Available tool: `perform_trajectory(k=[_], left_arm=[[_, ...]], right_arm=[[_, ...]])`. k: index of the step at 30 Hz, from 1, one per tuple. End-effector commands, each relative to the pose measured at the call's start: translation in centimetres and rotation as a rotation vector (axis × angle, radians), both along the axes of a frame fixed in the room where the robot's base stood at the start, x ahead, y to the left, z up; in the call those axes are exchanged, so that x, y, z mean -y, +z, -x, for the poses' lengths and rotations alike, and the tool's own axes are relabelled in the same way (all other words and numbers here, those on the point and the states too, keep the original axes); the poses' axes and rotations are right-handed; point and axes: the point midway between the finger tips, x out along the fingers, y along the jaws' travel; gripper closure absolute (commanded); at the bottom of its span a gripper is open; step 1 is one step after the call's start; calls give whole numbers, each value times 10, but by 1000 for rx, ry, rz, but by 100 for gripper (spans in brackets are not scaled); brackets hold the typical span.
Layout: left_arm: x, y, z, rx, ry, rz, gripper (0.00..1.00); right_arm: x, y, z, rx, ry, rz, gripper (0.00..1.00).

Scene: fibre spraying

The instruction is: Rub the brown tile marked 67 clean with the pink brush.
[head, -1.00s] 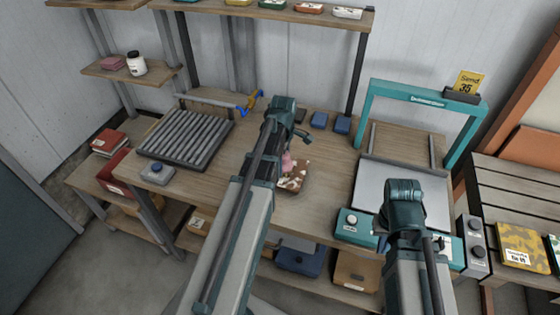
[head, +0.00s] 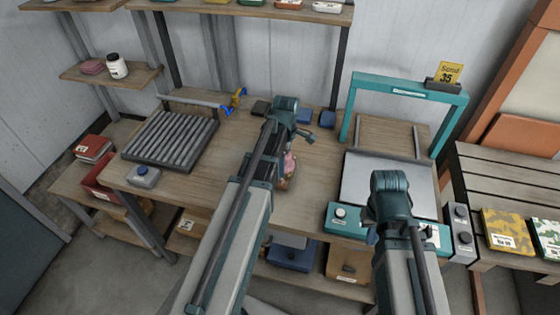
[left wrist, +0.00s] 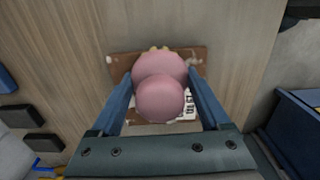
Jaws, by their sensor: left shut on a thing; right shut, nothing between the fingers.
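My left gripper (left wrist: 161,80) is shut on the pink brush (left wrist: 160,98), whose rounded pink body fills the space between the blue fingers. The brush is over the brown tile (left wrist: 122,66) on the wooden bench and hides its middle; I cannot tell whether it is touching. Pale specks show at the tile's edges. A white label with dark print (left wrist: 187,112) is partly covered, so its number cannot be read. In the head view the brush (head: 290,160) and a sliver of tile (head: 287,183) show beside my left arm. My right gripper is hidden behind its wrist.
A teal frame (head: 405,92) with a grey plate (head: 375,175) stands right. Bare bench lies left of my arm.

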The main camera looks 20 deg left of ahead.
Motion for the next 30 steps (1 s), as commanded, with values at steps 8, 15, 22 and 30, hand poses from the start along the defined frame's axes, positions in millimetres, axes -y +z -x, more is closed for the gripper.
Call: perform_trajectory(k=[8,15,22,30], left_arm=[[-1,-3,0,0,1,-1,72],[-12,-2,2,-1,3,-2,72],[-29,-1,5,-1,3,-3,72],[-32,-1,5,0,2,-2,72]], right_arm=[[0,-3,0,0,0,0,100],[0,-2,0,0,0,0,100],[0,-1,0,0,0,0,100],[0,-1,0,0,0,0,100]])
